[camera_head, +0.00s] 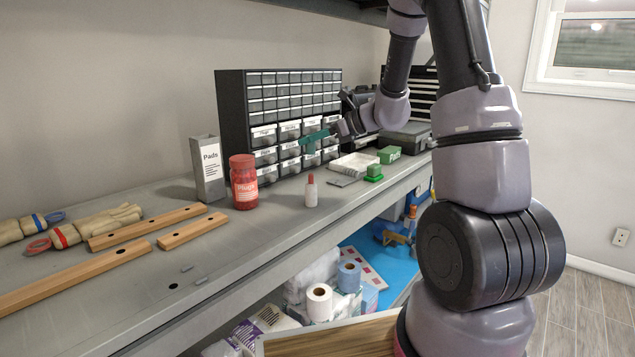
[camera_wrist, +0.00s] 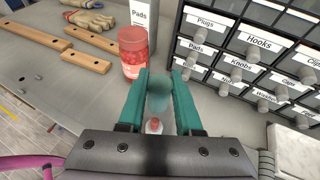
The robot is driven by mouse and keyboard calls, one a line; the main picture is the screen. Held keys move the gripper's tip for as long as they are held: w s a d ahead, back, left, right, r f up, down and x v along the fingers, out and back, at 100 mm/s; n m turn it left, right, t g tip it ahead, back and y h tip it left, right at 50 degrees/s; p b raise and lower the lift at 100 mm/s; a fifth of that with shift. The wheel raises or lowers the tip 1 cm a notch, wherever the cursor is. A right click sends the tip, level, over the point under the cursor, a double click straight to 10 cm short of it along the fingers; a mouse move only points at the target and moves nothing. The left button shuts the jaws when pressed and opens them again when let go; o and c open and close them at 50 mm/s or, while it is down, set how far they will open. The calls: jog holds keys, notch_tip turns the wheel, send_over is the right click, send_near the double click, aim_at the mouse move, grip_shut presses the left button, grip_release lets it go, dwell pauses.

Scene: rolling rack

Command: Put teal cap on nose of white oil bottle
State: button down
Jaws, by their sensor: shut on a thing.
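The white oil bottle (camera_head: 311,196) stands upright on the grey bench with its red nose pointing up. In the wrist view its red and white top (camera_wrist: 154,126) shows low between my fingers, near the gripper body. My gripper (camera_head: 306,141) has teal fingers and is above the bottle, in front of the drawer cabinet. In the wrist view my gripper (camera_wrist: 160,88) is shut on the rounded, dark teal cap (camera_wrist: 160,96). The cap is apart from the nose. In the head view I cannot tell the cap from the teal fingers.
A red plugs jar (camera_head: 243,184) and a grey pads box (camera_head: 208,170) stand left of the bottle. The drawer cabinet (camera_head: 228,98) rises behind. A white tray (camera_head: 355,163) and green blocks (camera_head: 374,171) lie to the right. Wooden bars (camera_head: 148,226) and gloves lie far left.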

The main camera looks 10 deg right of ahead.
notch_tip(320, 180, down, 9)
jog(key=shift+d+r, duration=0.1)
dwell(0.4)
jog(key=shift+f, duration=0.2)
jog(key=c, duration=0.6)
grip_release()
